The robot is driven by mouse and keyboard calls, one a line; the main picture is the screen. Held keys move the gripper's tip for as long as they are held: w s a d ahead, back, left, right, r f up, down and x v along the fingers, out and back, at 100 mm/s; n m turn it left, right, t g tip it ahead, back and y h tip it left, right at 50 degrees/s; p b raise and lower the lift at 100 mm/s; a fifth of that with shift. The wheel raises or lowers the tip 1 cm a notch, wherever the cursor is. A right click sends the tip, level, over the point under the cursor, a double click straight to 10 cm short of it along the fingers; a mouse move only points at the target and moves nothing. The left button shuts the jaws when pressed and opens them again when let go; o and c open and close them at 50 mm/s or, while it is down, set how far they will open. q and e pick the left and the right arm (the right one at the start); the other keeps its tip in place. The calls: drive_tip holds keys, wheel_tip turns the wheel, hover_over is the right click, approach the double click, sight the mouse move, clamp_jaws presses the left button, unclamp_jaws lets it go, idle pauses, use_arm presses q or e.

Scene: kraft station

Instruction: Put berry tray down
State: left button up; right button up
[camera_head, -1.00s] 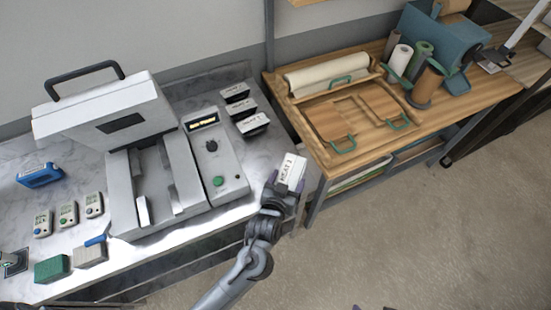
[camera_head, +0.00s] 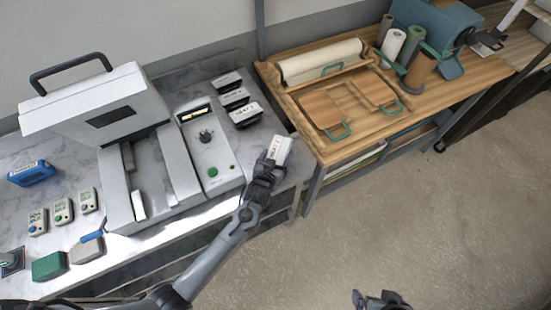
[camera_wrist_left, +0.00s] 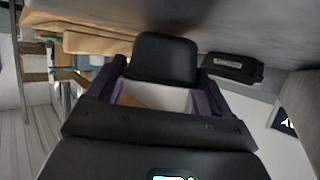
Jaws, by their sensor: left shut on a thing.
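My left gripper (camera_head: 269,160) is shut on a small tray with a white labelled top (camera_head: 279,149), at the right end of the marble counter (camera_head: 283,178). The label is too small to read surely. In the left wrist view the tray shows as a black block (camera_wrist_left: 165,58) between the fingers. I cannot tell whether it touches the counter. Three similar dark trays with white labels stand in a row behind it, the nearest being this tray (camera_head: 245,114). My right gripper (camera_head: 380,300) is partly in view at the bottom edge; its jaws are unclear.
A grey machine with a control panel (camera_head: 208,150) stands left of the held tray. A wooden table (camera_head: 300,115) with boards and rolls adjoins on the right. The counter's front edge is close to my left arm. Another black tray (camera_wrist_left: 232,68) shows in the left wrist view.

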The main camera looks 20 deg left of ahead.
use_arm(q)
drive_tip(key=shift+f, duration=0.2)
drive_tip(key=shift+f, duration=0.1)
drive_tip(key=o, duration=1.1)
drive_tip(key=shift+f, duration=0.1)
